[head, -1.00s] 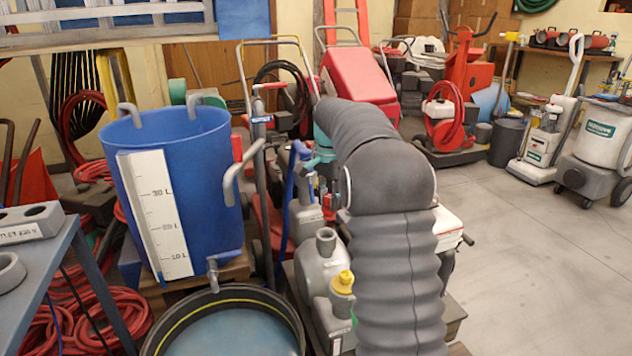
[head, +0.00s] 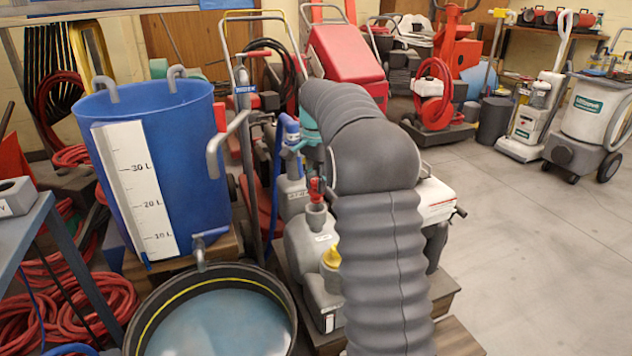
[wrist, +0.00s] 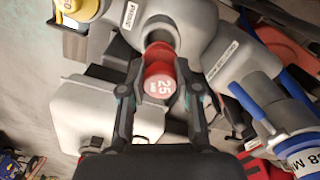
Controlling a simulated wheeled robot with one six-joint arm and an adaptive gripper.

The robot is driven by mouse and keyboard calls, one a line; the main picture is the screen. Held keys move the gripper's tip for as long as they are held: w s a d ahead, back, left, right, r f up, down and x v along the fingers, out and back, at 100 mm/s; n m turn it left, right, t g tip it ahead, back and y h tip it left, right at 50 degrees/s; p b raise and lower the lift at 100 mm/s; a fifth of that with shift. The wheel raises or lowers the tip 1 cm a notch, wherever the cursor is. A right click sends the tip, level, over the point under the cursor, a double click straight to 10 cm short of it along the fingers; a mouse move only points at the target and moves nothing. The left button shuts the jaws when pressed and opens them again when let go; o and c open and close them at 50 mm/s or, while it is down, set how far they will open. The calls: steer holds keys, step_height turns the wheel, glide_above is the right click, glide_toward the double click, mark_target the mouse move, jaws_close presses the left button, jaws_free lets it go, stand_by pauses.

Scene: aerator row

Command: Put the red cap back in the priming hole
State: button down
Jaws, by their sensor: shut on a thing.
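The red cap (wrist: 160,88), with a white "25" on its end face, is between the two fingers of my gripper (wrist: 161,75) in the wrist view. My gripper is shut on it. The cap is lined up with the grey neck (wrist: 157,37) of the pump body, beside a label that seems to read "PRIME". In the head view the red cap (head: 317,187) shows just above the grey neck (head: 315,214). The hole itself is hidden by the cap. I cannot tell whether the cap touches the neck or is inside it. My sleeved arm mostly hides the gripper there.
A yellow cap (head: 331,257) stands on the pump in front of the neck. A blue hose fitting (head: 291,132) is behind it. A blue graduated tank (head: 160,150) and a round black tub (head: 285,283) are at left. Open floor (head: 530,250) lies at right.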

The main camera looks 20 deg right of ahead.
mark_target(316, 196)
steer(key=shift+a+p, duration=0.1)
steer(key=shift+p, duration=0.65)
stand_by(0.7)
steer(key=shift+f+b, duration=0.95)
steer(key=shift+f, duration=1.3)
steer(key=c, duration=0.7)
jaws_free()
steer(key=shift+c, duration=0.2)
